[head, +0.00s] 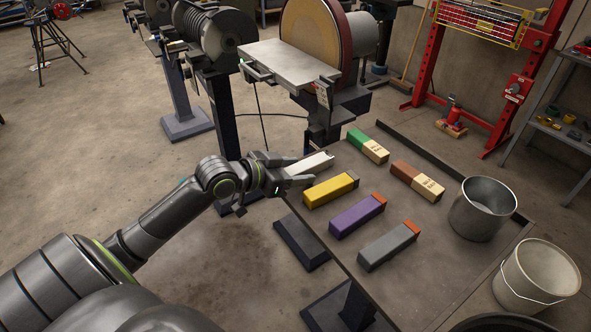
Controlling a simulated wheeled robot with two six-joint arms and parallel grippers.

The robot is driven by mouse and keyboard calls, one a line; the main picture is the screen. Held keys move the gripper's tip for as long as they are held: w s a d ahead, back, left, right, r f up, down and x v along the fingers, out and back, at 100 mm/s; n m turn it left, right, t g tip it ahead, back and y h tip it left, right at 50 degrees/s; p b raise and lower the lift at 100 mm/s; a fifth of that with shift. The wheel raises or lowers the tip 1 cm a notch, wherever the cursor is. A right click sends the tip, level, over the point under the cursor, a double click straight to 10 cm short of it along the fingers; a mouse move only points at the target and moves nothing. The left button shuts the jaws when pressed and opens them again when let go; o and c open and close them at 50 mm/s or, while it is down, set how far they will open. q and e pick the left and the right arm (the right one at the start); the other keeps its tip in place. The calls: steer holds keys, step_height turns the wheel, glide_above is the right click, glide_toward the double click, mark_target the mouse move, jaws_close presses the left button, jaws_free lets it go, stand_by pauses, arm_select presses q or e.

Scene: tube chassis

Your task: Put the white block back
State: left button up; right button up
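The white block (313,162) lies at the far left end of a row of bars on the dark workbench (300,215). My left gripper (293,171) reaches in from the left, and its fingers are spread at the near left end of the white block. One finger is on the far side and one on the near side. I cannot tell whether either finger touches the block. The gripper partly hides that end. My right gripper is not in view.
Yellow (331,190), purple (357,215) and grey (388,247) bars lie beside it. Green-cream (368,146) and brown-cream (416,181) blocks lie behind. A disc sander (290,64) stands behind.

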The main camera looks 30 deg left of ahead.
arm_select(q)
steer(key=shift+r, duration=0.1)
steer(key=shift+s+a+r, duration=0.2)
steer(key=shift+s+a, duration=0.05)
steer(key=shift+s, duration=0.1)
steer(key=p+v, duration=0.5)
steer(key=v, duration=0.6)
steer(key=shift+p, duration=0.3)
